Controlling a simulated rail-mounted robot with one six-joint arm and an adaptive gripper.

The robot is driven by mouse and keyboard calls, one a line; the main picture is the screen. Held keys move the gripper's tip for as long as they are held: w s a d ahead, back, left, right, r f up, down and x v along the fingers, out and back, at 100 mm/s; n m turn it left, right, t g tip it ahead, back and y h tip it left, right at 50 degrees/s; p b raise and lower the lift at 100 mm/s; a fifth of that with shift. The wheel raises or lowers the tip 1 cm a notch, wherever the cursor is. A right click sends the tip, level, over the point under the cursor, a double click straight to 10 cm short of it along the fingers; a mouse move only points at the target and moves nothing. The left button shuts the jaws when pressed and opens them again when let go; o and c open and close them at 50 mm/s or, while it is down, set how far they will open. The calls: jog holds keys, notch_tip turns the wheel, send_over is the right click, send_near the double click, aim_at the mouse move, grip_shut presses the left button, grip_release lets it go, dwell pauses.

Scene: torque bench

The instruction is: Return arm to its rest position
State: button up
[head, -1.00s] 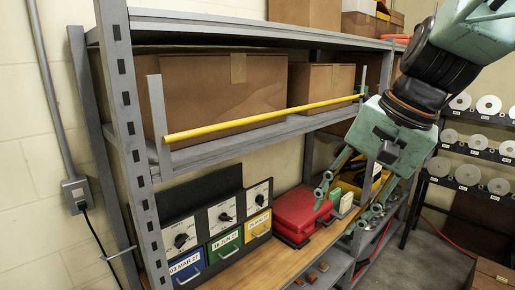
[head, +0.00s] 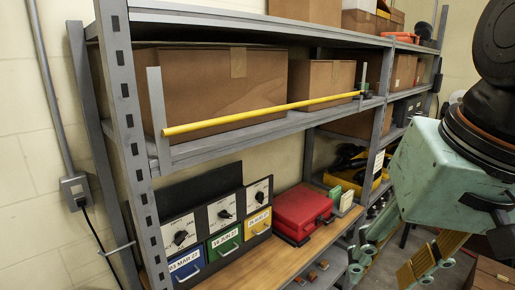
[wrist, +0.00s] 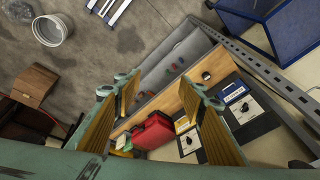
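My gripper (head: 388,272) is at the right of the head view, in front of the shelving and near the camera. Its green body and part of the dark wrist joint show. In the wrist view my gripper (wrist: 158,85) has its two yellow-padded fingers spread wide apart, with nothing held between them. Beyond the gap I see the wooden bench shelf below.
The shelf holds a red case (head: 300,207), three dial boxes with drawers (head: 221,213) and a yellow bin (head: 345,183). A yellow bar (head: 262,118) crosses the upper shelf before cartons (head: 215,90). A bucket (wrist: 50,30) stands on the floor.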

jog(key=s+d+f+n+h, duration=0.1)
jog(key=s+d+n, duration=0.1)
jog(key=s, duration=0.4)
jog(key=shift+f+t, duration=0.25)
jog(key=shift+t, duration=0.05)
dwell(1.0)
